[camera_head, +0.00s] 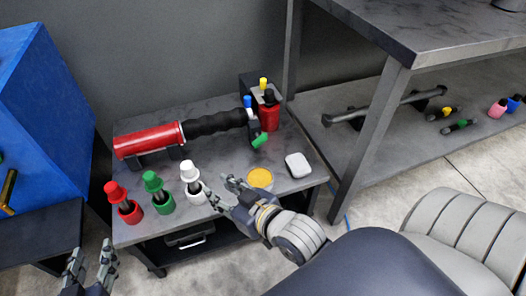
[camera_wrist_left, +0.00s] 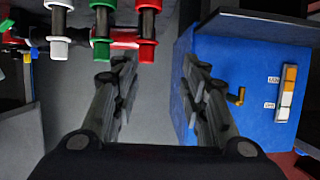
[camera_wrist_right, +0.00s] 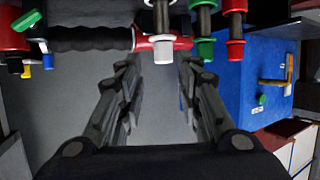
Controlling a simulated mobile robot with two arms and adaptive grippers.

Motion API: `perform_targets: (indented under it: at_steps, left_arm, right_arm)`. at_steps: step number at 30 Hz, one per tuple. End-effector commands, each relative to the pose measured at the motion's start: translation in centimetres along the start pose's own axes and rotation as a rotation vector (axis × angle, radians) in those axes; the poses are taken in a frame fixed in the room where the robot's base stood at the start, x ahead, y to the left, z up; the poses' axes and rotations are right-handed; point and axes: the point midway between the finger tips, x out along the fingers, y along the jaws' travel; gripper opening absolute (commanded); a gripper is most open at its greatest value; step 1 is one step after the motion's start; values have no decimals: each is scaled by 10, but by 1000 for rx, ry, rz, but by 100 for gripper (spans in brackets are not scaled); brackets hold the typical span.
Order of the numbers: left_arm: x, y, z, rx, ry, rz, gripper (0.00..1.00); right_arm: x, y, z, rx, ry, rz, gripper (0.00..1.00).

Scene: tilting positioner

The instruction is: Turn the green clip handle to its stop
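The green clip handle (camera_head: 260,140) is a small green tab at the right end of the black ribbed grip (camera_head: 215,123), on the low grey table. A green tab, seemingly the same handle, shows at the top left of the right wrist view (camera_wrist_right: 26,20). My right gripper (camera_head: 222,193) is open and empty over the table's front, by the white-topped plunger, apart from the handle. My left gripper (camera_head: 91,262) is open and empty, low at the left, off the table. Both wrist views show parted fingers with nothing between them.
A red cylinder (camera_head: 148,140) joins the ribbed grip. Red (camera_head: 123,203), green (camera_head: 157,191) and white (camera_head: 192,181) plungers stand along the front. A yellow disc (camera_head: 260,178) and white block (camera_head: 298,165) lie at right. A blue cabinet (camera_head: 40,110) stands left, a taller table (camera_head: 430,30) right.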

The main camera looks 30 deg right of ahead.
Motion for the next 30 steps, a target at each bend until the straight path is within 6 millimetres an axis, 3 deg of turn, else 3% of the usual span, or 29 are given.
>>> perform_targets:
  at_steps: [2, 8, 14, 19, 24, 27, 30]
  left_arm:
    - [-2, 0, 1, 0, 25, 0, 40]
    - [-6, -1, 6, 0, -31, -3, 40]
    - [-9, -3, 18, 0, -91, -7, 40]
    - [-13, -5, 32, -1, -162, -11, 40]
    - [-18, -7, 46, -1, -227, -15, 40]
    - [-20, -7, 50, -2, -250, -16, 40]
    - [-21, -8, 54, -2, -263, -17, 40]
  right_arm:
    - [-2, 0, 1, 0, 25, 0, 32]
    - [18, 20, 24, 162, 24, -14, 32]
    - [39, 58, 54, 376, 38, -15, 32]
    - [53, 123, 81, 630, 74, 3, 32]
    - [56, 196, 90, 874, 145, 22, 32]
    - [54, 224, 90, 963, 179, 25, 32]
    - [52, 240, 89, 1013, 201, 25, 32]
